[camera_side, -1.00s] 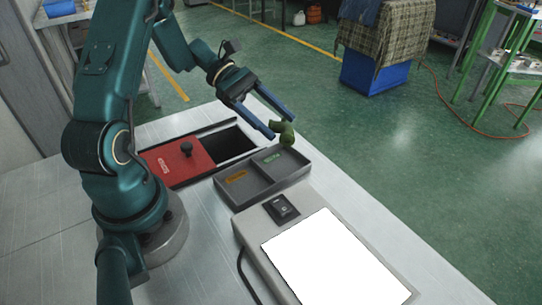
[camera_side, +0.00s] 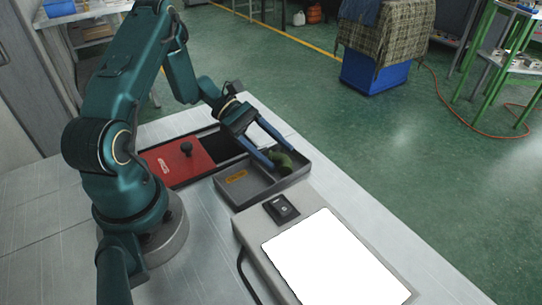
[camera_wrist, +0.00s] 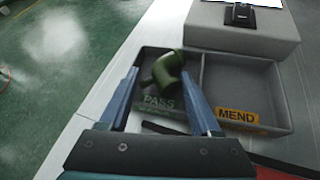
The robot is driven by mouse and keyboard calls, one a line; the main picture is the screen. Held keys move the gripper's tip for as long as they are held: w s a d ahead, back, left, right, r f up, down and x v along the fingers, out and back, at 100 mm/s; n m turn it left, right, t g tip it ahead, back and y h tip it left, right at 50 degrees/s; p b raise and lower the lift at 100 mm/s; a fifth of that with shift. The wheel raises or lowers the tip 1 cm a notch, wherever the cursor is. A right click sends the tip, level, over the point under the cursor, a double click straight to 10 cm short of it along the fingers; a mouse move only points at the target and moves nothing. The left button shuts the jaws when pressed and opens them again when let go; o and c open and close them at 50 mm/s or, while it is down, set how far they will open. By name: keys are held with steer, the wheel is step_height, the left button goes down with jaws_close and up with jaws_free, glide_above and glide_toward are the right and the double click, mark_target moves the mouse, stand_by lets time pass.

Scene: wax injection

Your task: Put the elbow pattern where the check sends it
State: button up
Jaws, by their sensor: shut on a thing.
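The green elbow pattern (camera_side: 283,160) is between the blue fingers of my gripper (camera_side: 275,158), low in the right compartment of the grey two-part tray (camera_side: 236,202). In the wrist view the elbow (camera_wrist: 166,68) sits between the fingertips, over the compartment with the green PASS label (camera_wrist: 158,102). My gripper is shut on the elbow. I cannot tell whether the elbow touches the tray floor. The other compartment bears an orange MEND label (camera_wrist: 237,116) and is empty.
A red sliding lid (camera_side: 178,162) with a black knob partly covers a dark bin behind the tray. A light box (camera_side: 335,255) with a bright white panel and a black switch (camera_side: 281,208) stands in front. A divider separates the tray compartments.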

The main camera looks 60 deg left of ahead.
steer(key=shift+f, duration=0.1)
steer(key=shift+f, duration=0.15)
steer(key=o, duration=1.2)
